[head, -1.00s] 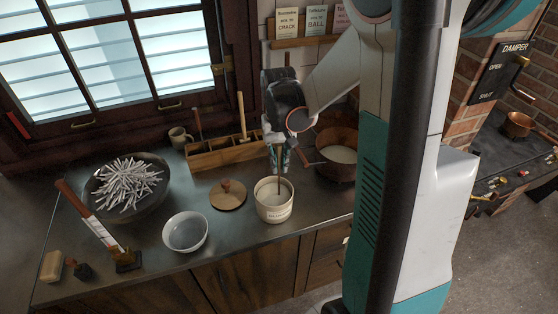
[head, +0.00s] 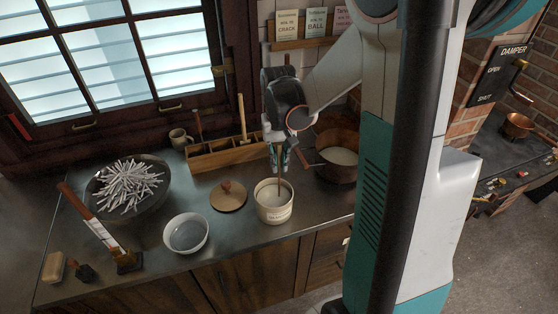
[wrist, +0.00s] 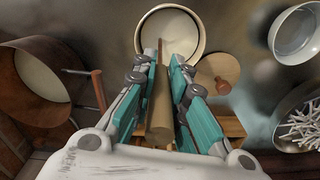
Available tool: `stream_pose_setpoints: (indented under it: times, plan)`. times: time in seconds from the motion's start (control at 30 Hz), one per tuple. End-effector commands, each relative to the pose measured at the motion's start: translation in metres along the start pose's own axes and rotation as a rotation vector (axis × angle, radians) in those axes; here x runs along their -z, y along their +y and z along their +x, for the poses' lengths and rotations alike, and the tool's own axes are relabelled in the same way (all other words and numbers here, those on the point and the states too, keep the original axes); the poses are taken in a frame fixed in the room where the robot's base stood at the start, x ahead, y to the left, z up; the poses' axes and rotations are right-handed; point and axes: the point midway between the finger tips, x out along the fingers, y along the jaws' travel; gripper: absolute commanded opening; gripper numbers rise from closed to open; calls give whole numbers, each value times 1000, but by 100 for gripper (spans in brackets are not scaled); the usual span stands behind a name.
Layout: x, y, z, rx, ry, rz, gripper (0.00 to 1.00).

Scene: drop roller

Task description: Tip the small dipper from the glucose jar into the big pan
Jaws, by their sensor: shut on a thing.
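My gripper (head: 279,158) is shut on the wooden handle of the small dipper (wrist: 160,110), seen in the wrist view between the teal fingers. The dipper's shaft runs down into the cream glucose jar (head: 274,206), and its lower end is hidden inside. The jar also shows in the wrist view (wrist: 199,29) with a pale content. The big copper pan (head: 337,165) stands just right of the jar, holding a pale content. It also shows at the left of the wrist view (wrist: 22,110).
A dark bowl of white sticks (head: 92,196) stands further left. A wooden tool rack (head: 223,156) is behind. The counter's front edge is close to the jar.

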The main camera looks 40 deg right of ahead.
Motion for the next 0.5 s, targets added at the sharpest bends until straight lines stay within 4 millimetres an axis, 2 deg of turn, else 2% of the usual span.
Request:
stream_pose_setpoints:
  times: [0.5]
  plan:
    - [0,0,-40,0,0,0,0]
